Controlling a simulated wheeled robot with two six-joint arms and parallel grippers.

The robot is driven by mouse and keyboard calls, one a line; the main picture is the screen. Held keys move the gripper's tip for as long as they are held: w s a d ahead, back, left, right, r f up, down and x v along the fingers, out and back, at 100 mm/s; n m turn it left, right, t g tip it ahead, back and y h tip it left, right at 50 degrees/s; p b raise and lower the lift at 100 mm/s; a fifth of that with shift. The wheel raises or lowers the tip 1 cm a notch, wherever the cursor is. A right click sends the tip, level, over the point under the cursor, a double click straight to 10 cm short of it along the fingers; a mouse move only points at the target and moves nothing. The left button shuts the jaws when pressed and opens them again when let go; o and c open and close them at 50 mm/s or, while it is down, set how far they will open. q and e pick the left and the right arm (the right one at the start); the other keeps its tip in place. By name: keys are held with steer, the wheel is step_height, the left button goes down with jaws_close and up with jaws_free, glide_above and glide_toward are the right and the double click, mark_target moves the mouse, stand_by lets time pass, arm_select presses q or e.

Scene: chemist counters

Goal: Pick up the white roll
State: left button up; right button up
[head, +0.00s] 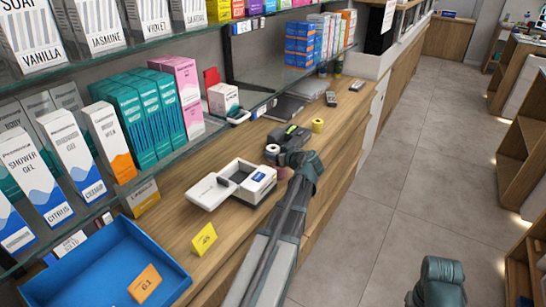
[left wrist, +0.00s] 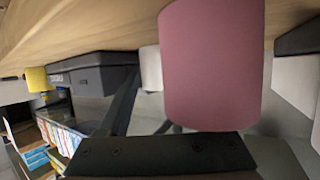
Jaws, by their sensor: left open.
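A small white roll (head: 272,149) stands on the wooden counter, just left of the dark device. In the left wrist view a white roll (left wrist: 151,68) shows partly behind a large pink roll (left wrist: 211,65), which is closest to the camera. My left gripper (head: 288,160) reaches over the counter beside the white roll. It is open, and I see nothing held. Its dark finger parts show low in the left wrist view (left wrist: 160,150). Whether the fingers touch a roll is hidden.
A dark device (head: 289,136) and a yellow roll (head: 318,125) stand farther along the counter. An open white box (head: 211,192), a yellow price card (head: 204,238) and a blue tray (head: 92,264) are nearer. Glass shelves with boxes overhang the left side.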

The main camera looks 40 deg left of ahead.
mark_target(276, 151)
arm_select(q)
steer(key=c, duration=1)
steer(key=shift+r, duration=0.1)
step_height(276, 151, up, 10)
steer(key=p, duration=1)
